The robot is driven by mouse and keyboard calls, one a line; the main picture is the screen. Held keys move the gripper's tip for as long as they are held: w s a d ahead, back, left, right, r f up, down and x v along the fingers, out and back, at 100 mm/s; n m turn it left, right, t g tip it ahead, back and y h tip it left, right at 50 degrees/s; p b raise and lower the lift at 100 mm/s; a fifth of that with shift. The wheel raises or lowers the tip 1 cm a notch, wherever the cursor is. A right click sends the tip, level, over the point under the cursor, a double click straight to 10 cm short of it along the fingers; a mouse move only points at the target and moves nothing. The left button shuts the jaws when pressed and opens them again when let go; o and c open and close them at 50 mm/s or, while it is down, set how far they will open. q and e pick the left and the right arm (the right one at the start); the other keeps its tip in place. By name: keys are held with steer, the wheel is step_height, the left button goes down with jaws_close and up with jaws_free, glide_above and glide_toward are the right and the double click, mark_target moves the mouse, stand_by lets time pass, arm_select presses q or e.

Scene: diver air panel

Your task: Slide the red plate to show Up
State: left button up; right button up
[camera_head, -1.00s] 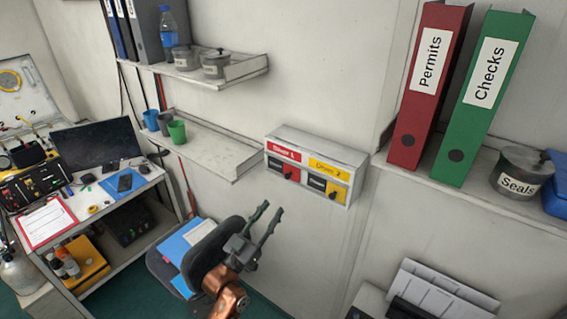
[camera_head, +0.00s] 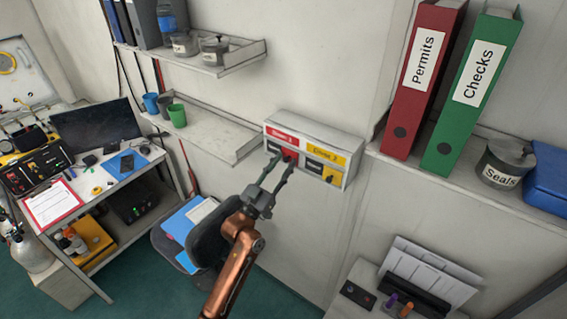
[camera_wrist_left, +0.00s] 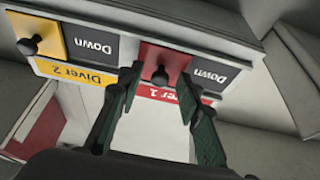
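The red plate (camera_head: 290,156) with a black knob sits in the Diver 1 slot of the wall panel box (camera_head: 350,165). It also shows in the left wrist view (camera_wrist_left: 176,58), upside down, beside a dark field reading "Down" (camera_wrist_left: 209,75). My left gripper (camera_head: 281,165) is at the panel front. In the left wrist view its two dark fingers (camera_wrist_left: 158,82) are apart, with the knob (camera_wrist_left: 159,75) between their tips; I cannot tell whether they touch it. My right gripper is not in view.
A yellow plate (camera_wrist_left: 50,37) with its own knob sits in the Diver 2 slot beside another "Down" field. Shelves flank the panel, with cups at left and red and green binders (camera_head: 468,95) at right. A chair (camera_head: 208,245) stands below.

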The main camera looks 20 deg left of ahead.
arm_select(q)
jaws_close()
stand_by(0.3)
stand_by(0.4)
